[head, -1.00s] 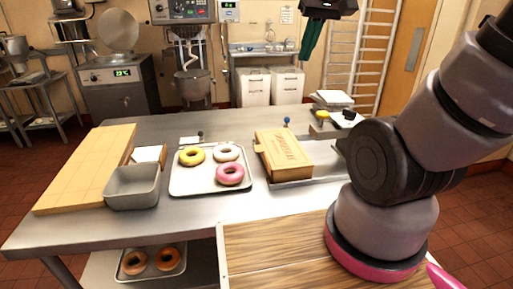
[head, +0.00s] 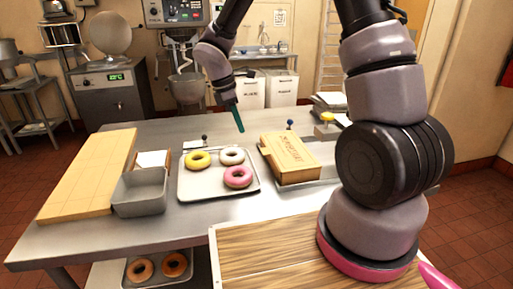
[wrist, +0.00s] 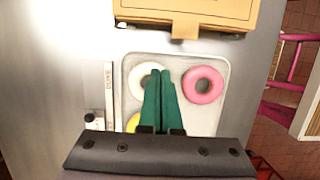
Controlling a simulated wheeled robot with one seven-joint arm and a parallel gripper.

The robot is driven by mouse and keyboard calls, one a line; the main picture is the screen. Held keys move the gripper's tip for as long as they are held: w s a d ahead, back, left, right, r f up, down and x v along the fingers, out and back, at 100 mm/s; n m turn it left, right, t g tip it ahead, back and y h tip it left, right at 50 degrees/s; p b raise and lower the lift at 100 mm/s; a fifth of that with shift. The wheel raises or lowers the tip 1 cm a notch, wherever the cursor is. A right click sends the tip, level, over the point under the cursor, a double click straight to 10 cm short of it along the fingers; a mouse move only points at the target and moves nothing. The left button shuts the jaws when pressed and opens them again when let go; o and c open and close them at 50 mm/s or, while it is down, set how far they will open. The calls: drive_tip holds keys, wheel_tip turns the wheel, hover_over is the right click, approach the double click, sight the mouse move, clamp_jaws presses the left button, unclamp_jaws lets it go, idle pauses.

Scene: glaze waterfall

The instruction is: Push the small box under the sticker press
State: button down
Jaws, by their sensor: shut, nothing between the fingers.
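The small box (head: 292,152), tan with dark lettering, lies on a metal plate on the steel table, right of the donut tray. In the wrist view the box (wrist: 195,12) is at the top edge, partly cut off. My gripper (head: 240,130), with green fingers, is above the table, left of and behind the box, apart from it. In the wrist view the fingers (wrist: 165,72) are together and empty, over the tray. A blue knob (head: 289,122) and a yellow-topped piece (head: 327,117) stand behind the box. I cannot tell which part is the sticker press; my arm hides the plate's right side.
The tray (head: 200,197) holds yellow, white and pink donuts. A grey bin (head: 140,205) and a wooden board (head: 88,175) are at the left. A small black-knobbed item (head: 204,138) is behind the tray.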

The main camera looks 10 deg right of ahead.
sight(293, 141)
drive_tip(key=x, duration=0.9)
drive_tip(key=shift+f, duration=0.45)
drive_tip(key=shift+d+f, duration=0.15)
drive_tip(key=shift+d, duration=1.9)
drive_tip(key=d, duration=1.2)
drive_tip(key=shift+d, duration=0.1)
